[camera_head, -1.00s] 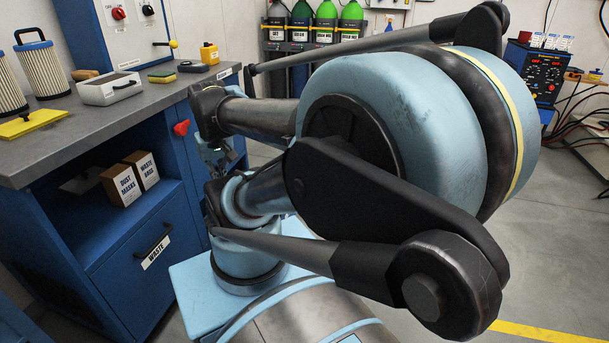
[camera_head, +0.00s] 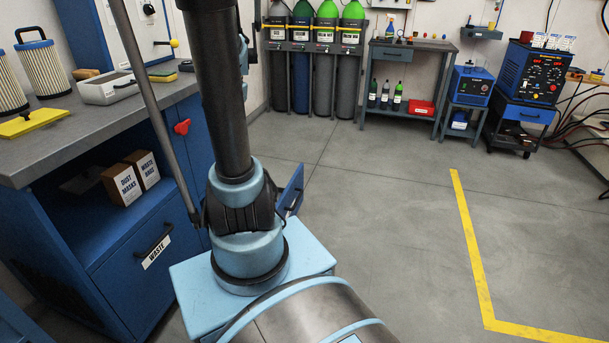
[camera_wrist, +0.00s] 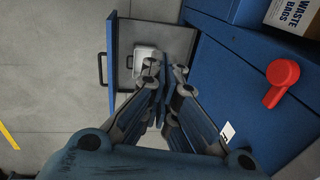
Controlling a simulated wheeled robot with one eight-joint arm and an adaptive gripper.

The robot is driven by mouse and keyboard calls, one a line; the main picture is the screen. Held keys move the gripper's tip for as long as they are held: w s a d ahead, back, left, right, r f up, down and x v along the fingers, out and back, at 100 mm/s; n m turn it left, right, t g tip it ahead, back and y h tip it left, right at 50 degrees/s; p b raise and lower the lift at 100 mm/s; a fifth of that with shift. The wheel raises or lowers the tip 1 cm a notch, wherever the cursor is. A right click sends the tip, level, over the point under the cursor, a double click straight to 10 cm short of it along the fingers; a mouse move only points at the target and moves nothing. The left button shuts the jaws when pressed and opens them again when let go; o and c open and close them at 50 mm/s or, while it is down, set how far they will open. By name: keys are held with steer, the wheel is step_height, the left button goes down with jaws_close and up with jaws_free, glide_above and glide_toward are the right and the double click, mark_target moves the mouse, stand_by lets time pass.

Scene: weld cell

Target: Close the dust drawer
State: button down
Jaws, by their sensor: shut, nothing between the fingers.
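An open blue drawer (camera_head: 292,190) juts out to the right of the cabinet in the head view, partly hidden by my arm. I take it to be the dust drawer, but no such label is readable. In the wrist view, its blue front (camera_wrist: 112,62) with a dark handle stands at the left, well apart from the blue cabinet. Its grey inside holds a small pale item (camera_wrist: 145,62). My gripper (camera_wrist: 163,78) is shut and empty, its tips over the drawer's inside in the picture; contact cannot be told. The head view does not show my gripper clearly.
The cabinet's worktop (camera_head: 70,135) carries a white tray (camera_head: 110,89), filters and a yellow dustpan-like piece. A red knob (camera_head: 182,127) sticks out of the cabinet and also shows in the wrist view (camera_wrist: 281,82). The WASTE drawer (camera_head: 130,262) looks shut. The floor right is clear.

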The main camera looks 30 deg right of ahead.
steer(key=w+d+f+m, duration=0.3)
steer(key=w+d+f, duration=0.1)
steer(key=d, duration=0.4)
steer(key=w+d+f+m+y, duration=0.1)
steer(key=w+d+f+m, duration=0.25)
steer(key=d, duration=0.35)
steer(key=w+d+f+m, duration=0.25)
steer(key=w+d, duration=0.25)
steer(key=d, duration=0.3)
steer(key=d+f+m+t, duration=0.1)
steer(key=d+f+m, duration=0.3)
steer(key=d+f, duration=0.75)
steer(key=s+d+f+m, duration=0.3)
steer(key=d+f+m, duration=0.1)
steer(key=d+f, duration=0.6)
steer(key=w+a+f, duration=0.5)
steer(key=f, duration=0.5)
steer(key=shift+t+y, duration=0.4)
steer(key=shift+w, duration=0.15)
